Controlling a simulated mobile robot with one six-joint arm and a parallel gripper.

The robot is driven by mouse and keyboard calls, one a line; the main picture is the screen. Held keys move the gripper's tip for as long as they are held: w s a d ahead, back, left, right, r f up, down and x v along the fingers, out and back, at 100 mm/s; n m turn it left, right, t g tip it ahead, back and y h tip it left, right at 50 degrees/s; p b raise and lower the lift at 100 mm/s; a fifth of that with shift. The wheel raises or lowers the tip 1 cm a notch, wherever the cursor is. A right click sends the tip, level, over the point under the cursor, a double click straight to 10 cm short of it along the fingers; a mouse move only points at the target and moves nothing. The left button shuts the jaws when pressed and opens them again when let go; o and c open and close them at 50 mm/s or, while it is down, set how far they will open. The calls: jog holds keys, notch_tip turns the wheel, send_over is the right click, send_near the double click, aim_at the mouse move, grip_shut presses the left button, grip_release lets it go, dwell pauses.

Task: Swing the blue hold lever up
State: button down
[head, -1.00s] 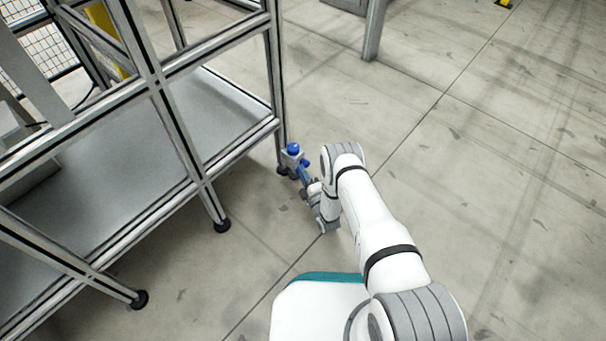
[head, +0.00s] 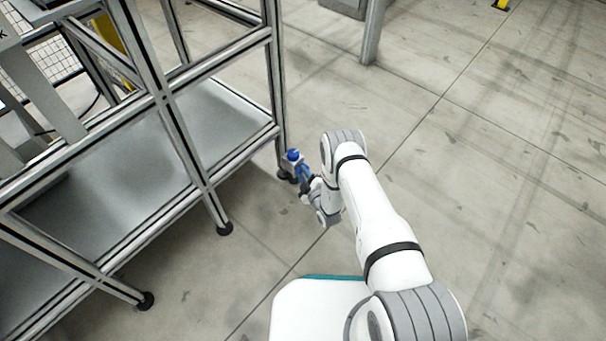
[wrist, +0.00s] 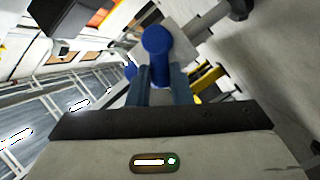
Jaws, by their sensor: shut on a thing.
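The blue hold lever (wrist: 157,45) has a round blue knob and shows in the wrist view at the top middle, in front of a light grey block. In the head view the blue lever (head: 294,155) is small, beside the lower corner post of the metal frame. My gripper (wrist: 160,88) reaches to it from below in the wrist view, with its two fingers closed around the blue shaft under the knob. In the head view my gripper (head: 305,178) is partly hidden by my wrist. The lever's exact angle is hard to tell.
An aluminium frame (head: 165,98) with a grey lower shelf (head: 110,165) stands at the left on black feet. Another metal post (head: 374,32) stands at the top. The grey floor (head: 480,180) to the right is clear.

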jog(key=m+g, duration=0.1)
jog(key=r+m, duration=0.1)
jog(key=w+d+m+g+p, duration=0.1)
jog(key=m, duration=0.1)
jog(key=shift+r+g, duration=0.2)
jog(key=shift+g, duration=0.1)
jog(key=m+g, duration=0.1)
jog(key=m, duration=0.1)
jog(key=w+d+m+g+y+b, duration=0.1)
jog(key=m, duration=0.1)
jog(key=shift+w+r, duration=0.15)
jog(key=shift+r, duration=0.05)
jog(key=shift+g+y, duration=0.3)
jog(key=c, duration=1.3)
grip_release()
jog(key=shift+w+r, duration=0.1)
jog(key=p+v, duration=0.3)
jog(key=v, duration=0.4)
jog(key=shift+s+d, duration=0.25)
jog(key=shift+s, duration=0.05)
